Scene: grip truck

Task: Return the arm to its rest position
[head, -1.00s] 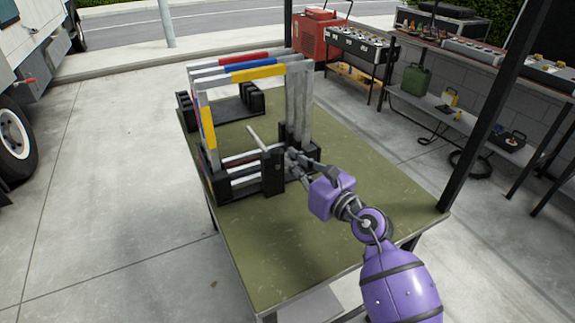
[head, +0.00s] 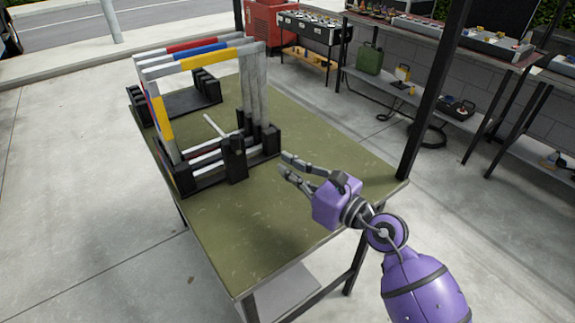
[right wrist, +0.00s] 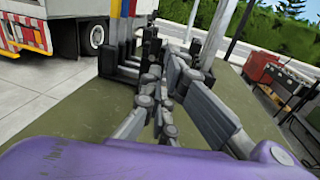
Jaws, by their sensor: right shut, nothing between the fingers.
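My right gripper (head: 283,163) is over the right part of the green table (head: 245,228), with its fingers pointing left toward the black rack (head: 234,160). It is shut, with nothing between the fingers, and a visible gap separates it from the rack. In the right wrist view, the same gripper (right wrist: 165,72) is in front of the rack, which its fingers partly hide. My left gripper is not in view.
The rack holds upright poles and bars with red, blue and yellow bands (head: 212,55). A dark post (head: 428,100) stands by the table's right corner. Shelves with a green jerry can (head: 369,58) line the back right. The table's front part is clear.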

